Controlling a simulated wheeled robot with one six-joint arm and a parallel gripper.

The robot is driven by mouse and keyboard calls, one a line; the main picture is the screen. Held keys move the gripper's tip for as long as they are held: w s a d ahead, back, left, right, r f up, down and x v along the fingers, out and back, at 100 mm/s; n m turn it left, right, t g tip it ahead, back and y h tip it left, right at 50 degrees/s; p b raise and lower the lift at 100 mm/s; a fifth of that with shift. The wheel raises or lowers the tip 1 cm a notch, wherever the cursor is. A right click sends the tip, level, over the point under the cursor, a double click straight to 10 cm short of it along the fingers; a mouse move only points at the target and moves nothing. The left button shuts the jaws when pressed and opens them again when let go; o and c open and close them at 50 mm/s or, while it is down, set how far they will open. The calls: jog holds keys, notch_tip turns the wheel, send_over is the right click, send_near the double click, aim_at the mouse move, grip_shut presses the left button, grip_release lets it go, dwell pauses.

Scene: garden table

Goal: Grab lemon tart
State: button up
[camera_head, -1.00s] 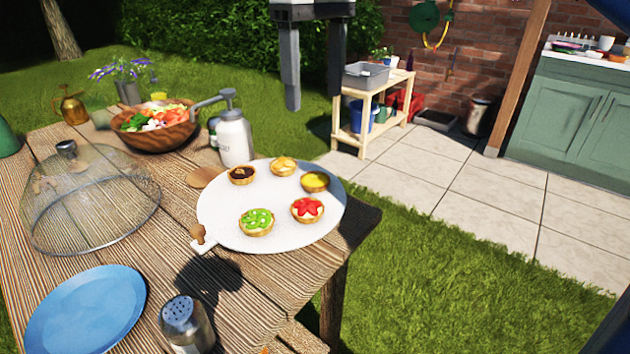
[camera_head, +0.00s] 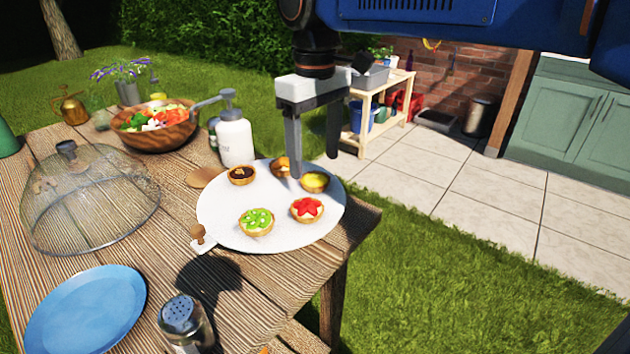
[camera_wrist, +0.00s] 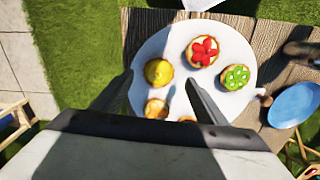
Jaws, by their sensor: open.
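The lemon tart (camera_head: 315,182), with a smooth yellow filling in a golden crust, sits near the right edge of a round white board (camera_head: 220,220). My gripper (camera_head: 314,168) is open and empty, pointing down above the board's back right part. In the head view its fingertips appear just above and to either side of the lemon tart. In the wrist view the lemon tart (camera_wrist: 158,72) shows between the fingertips (camera_wrist: 160,78). I cannot tell the exact height gap.
A strawberry tart (camera_head: 307,209), a kiwi tart (camera_head: 256,221), a chocolate tart (camera_head: 242,175) and a pale-topped tart (camera_head: 281,163), partly hidden by a finger, share the board. A white pump bottle (camera_head: 235,140) stands behind. A mesh dome (camera_head: 90,205) and blue plate (camera_head: 85,310) are left.

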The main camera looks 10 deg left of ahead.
aim_at(315, 177)
jog(key=shift+w+f, duration=0.15)
jog(key=shift+f, duration=2)
jog(key=c, duration=1.1)
